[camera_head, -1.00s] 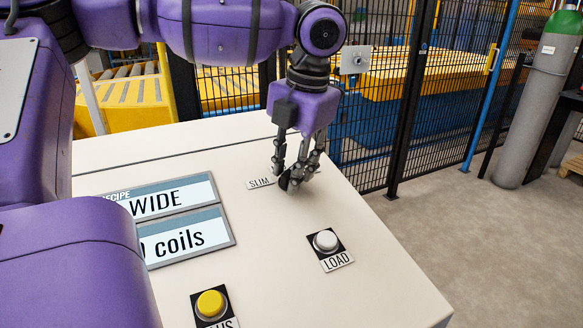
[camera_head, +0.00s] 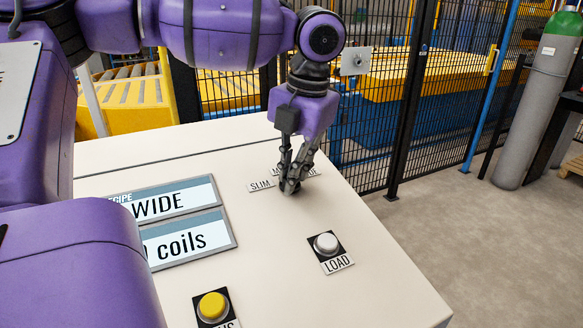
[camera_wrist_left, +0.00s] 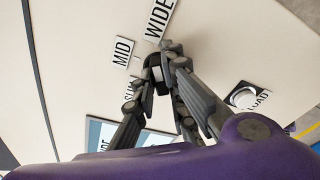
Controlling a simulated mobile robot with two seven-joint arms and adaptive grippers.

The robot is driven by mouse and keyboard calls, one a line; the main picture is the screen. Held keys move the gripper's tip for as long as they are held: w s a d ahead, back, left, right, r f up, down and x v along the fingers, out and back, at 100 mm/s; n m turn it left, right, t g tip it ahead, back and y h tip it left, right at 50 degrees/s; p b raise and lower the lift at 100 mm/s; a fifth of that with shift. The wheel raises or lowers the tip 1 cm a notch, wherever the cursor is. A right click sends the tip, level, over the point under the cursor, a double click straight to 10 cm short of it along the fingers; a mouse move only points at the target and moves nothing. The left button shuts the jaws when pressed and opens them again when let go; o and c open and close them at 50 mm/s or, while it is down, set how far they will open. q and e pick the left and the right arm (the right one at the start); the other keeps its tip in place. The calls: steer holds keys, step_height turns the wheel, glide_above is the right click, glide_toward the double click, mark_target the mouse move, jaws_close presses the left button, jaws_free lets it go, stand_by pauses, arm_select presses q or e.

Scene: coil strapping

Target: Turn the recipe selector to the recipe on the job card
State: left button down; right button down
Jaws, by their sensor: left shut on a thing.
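The recipe selector (camera_wrist_left: 155,72) is a dark knob on the cream console top, mostly hidden by my left gripper's fingers. My left gripper (camera_head: 291,187) points down at it and is shut on it; it also shows in the left wrist view (camera_wrist_left: 163,75). The SLIM label (camera_head: 260,186) lies left of the knob. In the left wrist view the MID label (camera_wrist_left: 122,51) and the WIDE label (camera_wrist_left: 158,18) show beside it. The knob's pointer is hidden, so its setting cannot be told. A display (camera_head: 175,198) reads WIDE under RECIPE. My right gripper is not in view.
A second display panel (camera_head: 187,239) reads coils. A white LOAD button (camera_head: 326,244) and a yellow button (camera_head: 212,305) stand on the console nearer the front. A black mesh fence (camera_head: 375,130) runs behind the console.

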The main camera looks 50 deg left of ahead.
arm_select(q)
steer(key=shift+r+n+p, duration=0.15)
steer(key=shift+n+p, duration=0.65)
steer(key=shift+n, duration=0.3)
steer(key=shift+n+p, duration=0.5)
steer(key=shift+n, duration=0.3)
steer(key=n+p, duration=0.1)
steer(key=n, duration=0.2)
steer(key=shift+n+h, duration=0.3)
steer(key=shift+n, duration=0.1)
steer(key=n+p, duration=0.2)
steer(key=n, duration=0.2)
steer(key=shift+a+t, duration=0.1)
steer(key=shift+t, duration=0.3)
steer(key=n+p, duration=0.1)
steer(key=n, duration=0.4)
steer(key=shift+n+t, duration=0.3)
steer(key=shift+n, duration=0.1)
steer(key=n+p, duration=0.1)
steer(key=n, duration=0.2)
steer(key=shift+n, duration=0.4)
steer(key=shift+n+t, duration=0.3)
steer(key=shift+n, duration=0.5)
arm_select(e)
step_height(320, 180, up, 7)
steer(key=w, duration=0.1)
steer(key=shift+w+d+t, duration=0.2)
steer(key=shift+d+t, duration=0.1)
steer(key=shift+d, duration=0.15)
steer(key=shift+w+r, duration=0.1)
